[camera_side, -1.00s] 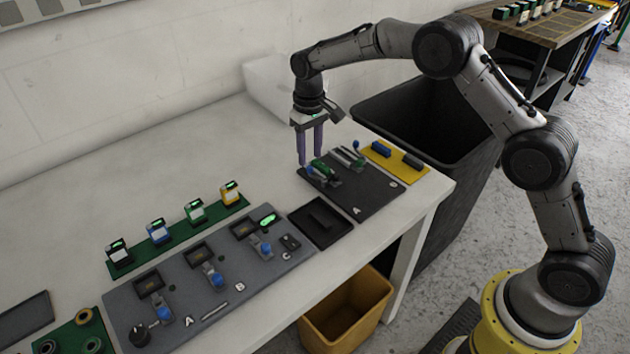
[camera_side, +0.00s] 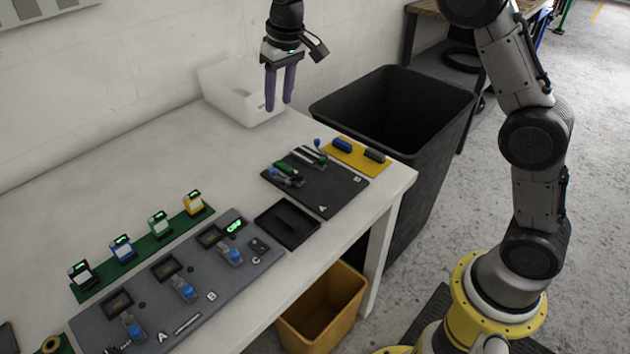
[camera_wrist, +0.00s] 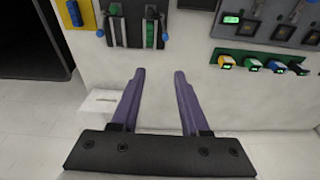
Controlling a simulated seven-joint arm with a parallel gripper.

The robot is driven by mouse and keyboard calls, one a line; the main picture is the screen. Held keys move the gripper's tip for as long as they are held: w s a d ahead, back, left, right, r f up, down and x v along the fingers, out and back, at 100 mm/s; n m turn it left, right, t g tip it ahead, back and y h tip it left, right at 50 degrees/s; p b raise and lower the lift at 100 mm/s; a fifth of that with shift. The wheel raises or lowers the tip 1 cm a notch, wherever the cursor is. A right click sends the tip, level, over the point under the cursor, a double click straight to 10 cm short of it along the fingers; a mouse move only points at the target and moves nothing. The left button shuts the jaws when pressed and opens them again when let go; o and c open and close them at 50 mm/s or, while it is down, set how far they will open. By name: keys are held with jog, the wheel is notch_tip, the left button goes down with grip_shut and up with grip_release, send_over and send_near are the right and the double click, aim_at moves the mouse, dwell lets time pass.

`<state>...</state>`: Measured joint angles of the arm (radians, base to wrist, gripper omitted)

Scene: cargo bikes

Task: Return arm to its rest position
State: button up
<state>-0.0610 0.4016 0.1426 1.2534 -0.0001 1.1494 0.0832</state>
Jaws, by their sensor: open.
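My gripper (camera_side: 280,90) hangs in the air with its two purple fingers pointing down, open and empty. In the side view it appears above the back right part of the white table, in front of a white box (camera_side: 240,92). In the wrist view the fingers (camera_wrist: 156,90) are apart with only white tabletop between and beyond them. My gripper touches nothing that I can see. Part of my upper arm is outside the side view.
A dark fixture plate (camera_side: 330,195), a yellow plate (camera_side: 357,158) and a black tray (camera_side: 287,222) lie near the table's right end. A grey panel (camera_side: 200,290) and a green strip (camera_side: 145,258) with several devices lie left. A black bin (camera_side: 395,90) and an orange bin (camera_side: 320,310) stand on the floor.

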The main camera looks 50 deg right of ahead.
jog(key=s+d+r+t, duration=0.1)
jog(key=s+r+t, duration=0.1)
jog(key=s+r, duration=0.6)
jog(key=s+d+r+t, duration=0.15)
jog(key=s+r, duration=0.25)
jog(key=s, duration=0.8)
jog(key=s+f, duration=1)
jog(key=s, duration=0.6)
jog(key=shift+d+f, duration=0.35)
jog(key=shift+f, duration=0.05)
dwell(1.7)
